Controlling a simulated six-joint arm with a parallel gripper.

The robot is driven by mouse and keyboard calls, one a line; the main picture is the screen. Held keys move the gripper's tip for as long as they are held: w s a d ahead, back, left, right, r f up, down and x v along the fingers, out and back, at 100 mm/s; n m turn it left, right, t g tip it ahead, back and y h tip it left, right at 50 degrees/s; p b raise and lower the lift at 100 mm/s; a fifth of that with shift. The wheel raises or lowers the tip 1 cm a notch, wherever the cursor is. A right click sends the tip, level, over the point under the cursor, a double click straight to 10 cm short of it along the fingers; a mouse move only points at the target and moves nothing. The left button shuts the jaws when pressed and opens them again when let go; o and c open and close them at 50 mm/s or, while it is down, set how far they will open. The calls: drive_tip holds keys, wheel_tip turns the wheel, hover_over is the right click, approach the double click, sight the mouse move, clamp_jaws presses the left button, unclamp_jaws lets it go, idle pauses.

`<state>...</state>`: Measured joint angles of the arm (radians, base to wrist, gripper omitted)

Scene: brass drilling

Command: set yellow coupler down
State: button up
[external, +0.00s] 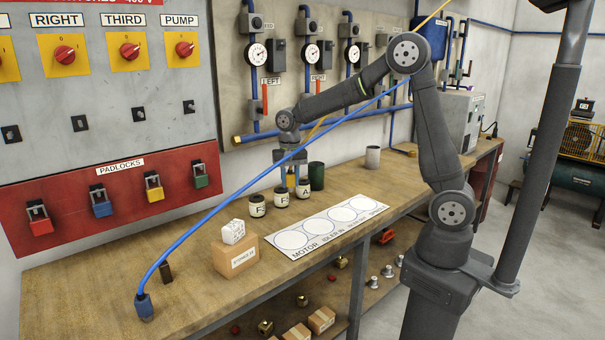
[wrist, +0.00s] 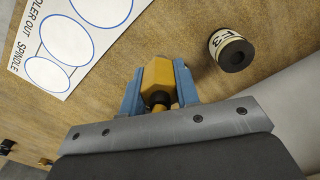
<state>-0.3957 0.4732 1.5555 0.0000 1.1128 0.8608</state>
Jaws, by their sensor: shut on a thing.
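The yellow coupler (wrist: 160,80) is a yellow hexagonal body with a dark round opening. It sits between the two blue fingers of my gripper (wrist: 160,92) in the wrist view, which are shut on it. In the external view my gripper (external: 290,172) points down over the bench, just behind the small labelled cans. The coupler is mostly hidden there by the fingers and cans. I cannot tell whether the coupler touches the wooden bench (external: 190,295).
Labelled cans (external: 281,196) stand close in front, one also at the right in the wrist view (wrist: 231,50). A green can (external: 317,176) is beside them. A white circle-marked mat (external: 325,228) and cardboard box (external: 236,256) lie nearer. A blue hose (external: 215,230) crosses to a blue coupler (external: 144,306).

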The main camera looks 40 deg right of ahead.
drive_tip(key=w+d+f+n, duration=0.1)
drive_tip(key=d+f, duration=0.1)
drive_tip(key=d, duration=0.6)
drive_tip(key=w+d+f+n, duration=0.1)
drive_tip(key=d+f+n, duration=0.1)
drive_tip(key=d, duration=0.7)
drive_tip(key=w+d+f+n, duration=0.2)
drive_tip(key=d+f, duration=0.2)
drive_tip(key=d, duration=0.5)
drive_tip(key=shift+w, duration=0.1)
hover_over(322, 196)
drive_tip(key=shift+s+a, duration=0.2)
drive_tip(key=shift+a, duration=0.05)
